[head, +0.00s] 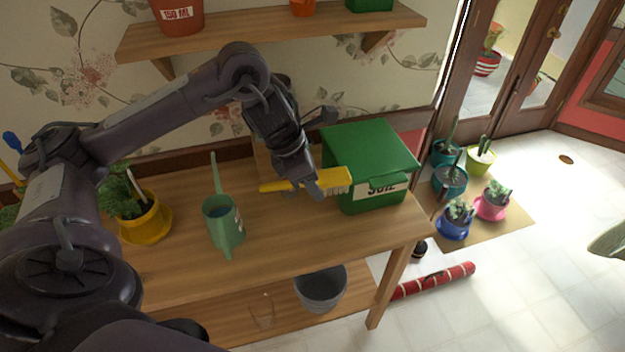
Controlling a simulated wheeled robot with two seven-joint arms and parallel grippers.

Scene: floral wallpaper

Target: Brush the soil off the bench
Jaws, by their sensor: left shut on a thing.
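The wooden bench (300,250) runs across the middle of the head view. My left gripper (314,187) is shut on a yellow brush (338,178). The brush lies sideways with its pale bristles facing down, just left of the soil box and over the bench top. I cannot tell whether the bristles touch the bench. No soil can be made out on the visible bench top; the arm and brush hide part of it. My right gripper is not in view.
A green soil box (375,145) stands at the bench's right end. A green watering can (222,222) and a yellow-potted plant (146,218) stand left. A shelf (270,32) hangs above. A grey pot (321,290) sits below. Potted plants (455,215) and a red roll (434,281) lie on the floor right.

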